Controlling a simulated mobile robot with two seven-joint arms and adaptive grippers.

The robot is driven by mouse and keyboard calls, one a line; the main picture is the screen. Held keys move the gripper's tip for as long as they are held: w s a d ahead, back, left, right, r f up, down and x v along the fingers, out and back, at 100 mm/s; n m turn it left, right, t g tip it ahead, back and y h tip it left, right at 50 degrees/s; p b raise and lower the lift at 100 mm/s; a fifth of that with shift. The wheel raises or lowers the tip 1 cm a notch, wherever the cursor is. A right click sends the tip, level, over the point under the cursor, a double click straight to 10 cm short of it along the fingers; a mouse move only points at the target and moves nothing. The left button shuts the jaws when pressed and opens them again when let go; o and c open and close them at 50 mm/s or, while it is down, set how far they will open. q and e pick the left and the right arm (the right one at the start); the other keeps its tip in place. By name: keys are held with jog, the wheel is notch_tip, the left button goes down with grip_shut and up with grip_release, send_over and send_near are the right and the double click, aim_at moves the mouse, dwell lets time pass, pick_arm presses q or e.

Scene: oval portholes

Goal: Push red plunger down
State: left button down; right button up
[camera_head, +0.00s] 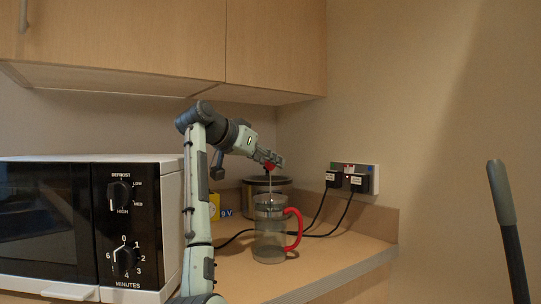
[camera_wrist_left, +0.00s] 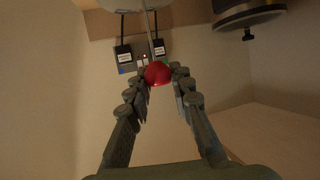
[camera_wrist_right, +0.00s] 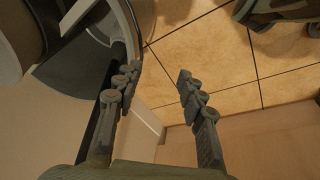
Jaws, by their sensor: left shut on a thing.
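A glass coffee press (camera_head: 268,232) with a red handle (camera_head: 295,228) stands upright on the counter. Its thin rod rises well above the lid to a red plunger knob (camera_head: 269,166). My left gripper (camera_head: 274,163) is at the knob, high above the press. In the left wrist view the red knob (camera_wrist_left: 158,73) sits between the two fingertips of the left gripper (camera_wrist_left: 160,76), which is shut on it. In the right wrist view my right gripper (camera_wrist_right: 154,80) is open, with nothing between its fingers, over the tiled floor.
A microwave (camera_head: 95,225) stands left of the press. A dark pot (camera_head: 262,190) is behind it, by a yellow box (camera_head: 222,204). Two black plugs with cables sit in a wall socket (camera_head: 355,175). Cupboards (camera_head: 275,45) hang above. The counter's front edge (camera_head: 330,287) is near.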

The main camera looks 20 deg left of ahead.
aim_at(270, 195)
pick_arm(q)
notch_tip(270, 195, down, 5)
jog(key=shift+f+b, duration=0.15)
jog(key=shift+b, duration=0.75)
jog(key=shift+f, duration=0.3)
pick_arm(e)
notch_tip(270, 195, up, 6)
jog(key=w, duration=0.1)
jog(key=shift+r, duration=0.2)
pick_arm(q)
jog(key=c, duration=1.4)
grip_release()
jog(key=shift+f, duration=0.1)
jog(key=shift+o, duration=0.4)
jog(key=shift+r, duration=0.2)
notch_tip(270, 195, up, 10)
jog(key=shift+f, duration=0.1)
